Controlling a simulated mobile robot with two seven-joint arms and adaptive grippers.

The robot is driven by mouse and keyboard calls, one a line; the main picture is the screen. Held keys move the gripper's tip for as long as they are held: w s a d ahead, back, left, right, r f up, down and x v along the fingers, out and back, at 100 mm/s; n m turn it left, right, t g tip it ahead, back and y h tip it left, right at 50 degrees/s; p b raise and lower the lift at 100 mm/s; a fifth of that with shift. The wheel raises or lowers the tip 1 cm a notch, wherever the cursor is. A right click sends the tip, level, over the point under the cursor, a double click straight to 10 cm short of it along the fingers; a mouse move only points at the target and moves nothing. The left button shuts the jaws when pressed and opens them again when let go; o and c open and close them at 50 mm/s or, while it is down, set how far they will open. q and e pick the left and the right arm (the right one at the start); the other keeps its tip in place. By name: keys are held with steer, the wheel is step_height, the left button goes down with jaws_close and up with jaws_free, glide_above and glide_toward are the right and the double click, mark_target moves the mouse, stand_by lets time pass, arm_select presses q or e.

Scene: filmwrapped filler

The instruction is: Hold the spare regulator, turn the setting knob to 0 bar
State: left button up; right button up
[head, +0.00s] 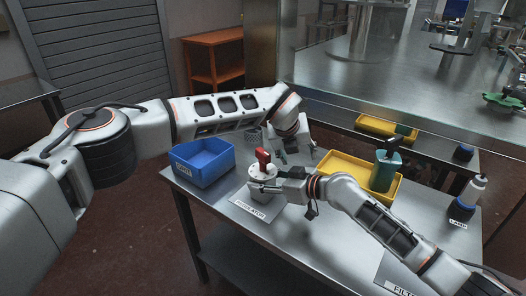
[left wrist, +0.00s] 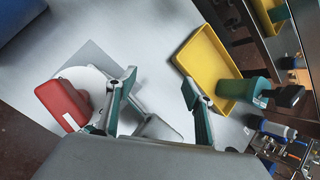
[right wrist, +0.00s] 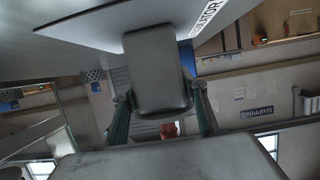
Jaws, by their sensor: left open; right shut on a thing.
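The regulator has a pale body (head: 262,173) and a red knob (head: 263,155) on top. It is at the grey label mat (head: 253,206); whether it touches the mat is unclear. In the left wrist view the red knob (left wrist: 63,100) shows a white mark. My right gripper (head: 263,188) is shut on the regulator's body, which shows grey between its fingers in the right wrist view (right wrist: 155,75). My left gripper (left wrist: 158,85) is open and empty, with the knob outside its fingers, beyond the left one. The scale reading is not legible.
A blue bin (head: 177,170) stands left of the regulator. A yellow tray (head: 334,176) lies to the right, with a green container (head: 384,172) by it. A bottle (head: 467,199) stands at the far right. The bench front between the mat and my right arm is clear.

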arm_select(q)
steer(key=s+d+r+m+h, duration=0.1)
steer(key=s+d+m+h, duration=0.45)
steer(key=d, duration=0.55)
steer(key=s+d+r+h, duration=0.2)
steer(key=s+r+h, duration=0.25)
steer(key=r, duration=0.25)
steer(key=w+a+f+m+t, duration=0.1)
steer(key=w+a+m+t, duration=0.15)
steer(key=a, duration=1.05)
steer(key=w+a+m+t, duration=0.1)
steer(key=w+a+t, duration=0.25)
steer(key=a, duration=1.05)
steer(key=m, duration=0.1)
glide_toward(260, 153)
steer(key=shift+h, duration=0.3)
steer(key=x, duration=1.1)
steer(key=shift+w+f, duration=0.1)
steer(key=shift+f, duration=0.05)
